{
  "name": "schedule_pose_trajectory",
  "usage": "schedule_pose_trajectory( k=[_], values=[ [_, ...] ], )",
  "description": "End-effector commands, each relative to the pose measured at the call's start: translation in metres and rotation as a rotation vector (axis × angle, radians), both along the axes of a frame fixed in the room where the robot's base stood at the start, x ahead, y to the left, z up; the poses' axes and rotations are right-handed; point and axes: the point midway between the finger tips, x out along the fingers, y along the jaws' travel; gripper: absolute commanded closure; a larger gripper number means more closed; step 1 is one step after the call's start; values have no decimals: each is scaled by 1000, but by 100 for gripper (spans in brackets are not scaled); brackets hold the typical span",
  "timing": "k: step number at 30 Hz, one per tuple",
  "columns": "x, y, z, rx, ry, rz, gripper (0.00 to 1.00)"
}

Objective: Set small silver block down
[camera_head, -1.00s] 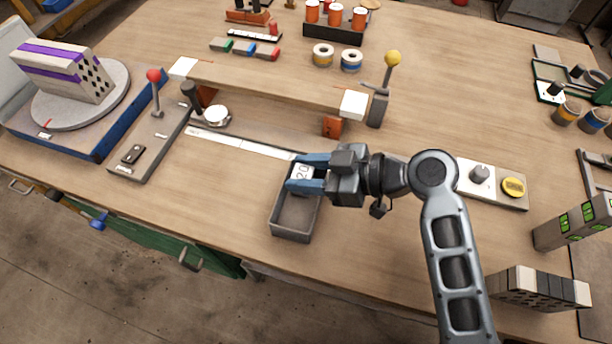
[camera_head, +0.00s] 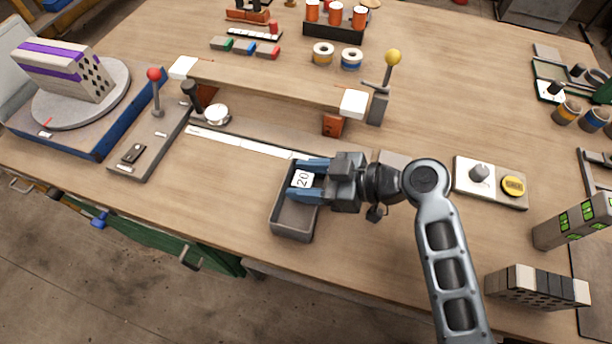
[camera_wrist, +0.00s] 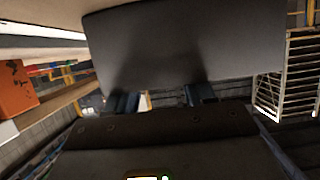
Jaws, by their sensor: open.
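The small silver block (camera_head: 303,180) shows a white face marked "20" between the two blue fingers of my gripper (camera_head: 295,179). It is at the back part of an open grey tray (camera_head: 292,236). The fingers are open, one on each side of the block. I cannot tell whether they still touch it, or whether it rests on the tray floor. In the wrist view the fingertips of my gripper (camera_wrist: 160,100) show apart, with a large dark grey surface above them. The block is not clear there.
A wooden beam (camera_head: 265,85) on supports stands behind the tray. A lever with a yellow knob (camera_head: 393,57) stands at its right end, and a red-knobbed lever (camera_head: 154,74) to the left. A pale measuring strip (camera_head: 240,143) runs behind the tray. The front part of the tray is empty.

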Motion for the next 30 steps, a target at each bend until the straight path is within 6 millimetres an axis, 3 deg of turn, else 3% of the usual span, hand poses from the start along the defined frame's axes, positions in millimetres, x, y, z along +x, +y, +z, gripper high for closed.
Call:
schedule_pose_trajectory(
  k=[5, 18, 30],
  values=[
    [-5, -16, 7, 1, -1, -3, 47],
    [-30, -90, 39, 0, -2, -4, 47],
    [-36, -105, 47, 0, 0, 0, 47]
  ],
)
